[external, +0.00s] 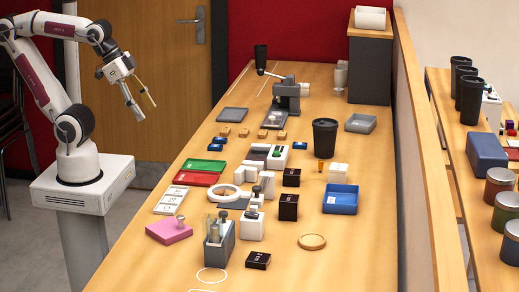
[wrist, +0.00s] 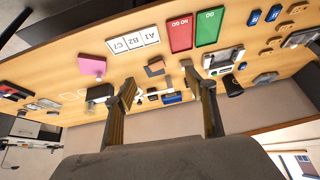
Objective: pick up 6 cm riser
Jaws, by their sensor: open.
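Three black blocks with small white markings stand on the bench in the external view: a tall one (external: 288,207) near the middle, another (external: 291,177) just behind it, and a low flat one (external: 258,260) near the front. The markings are too small to read, so I cannot tell for sure which is the 6 cm riser; the middle one looks tallest. My gripper (external: 148,111) is open and empty, raised beyond the bench's left edge, well away from the blocks. In the wrist view its fingers (wrist: 160,78) are spread, with the bench tilted behind them.
A white ring stand (external: 224,193), a grey holder with vials (external: 218,245), a blue tray (external: 340,199) and a black cup (external: 325,138) stand around the blocks. A pink block (external: 169,231) and red and green trays lie left. A wooden partition (external: 428,150) bounds the right side.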

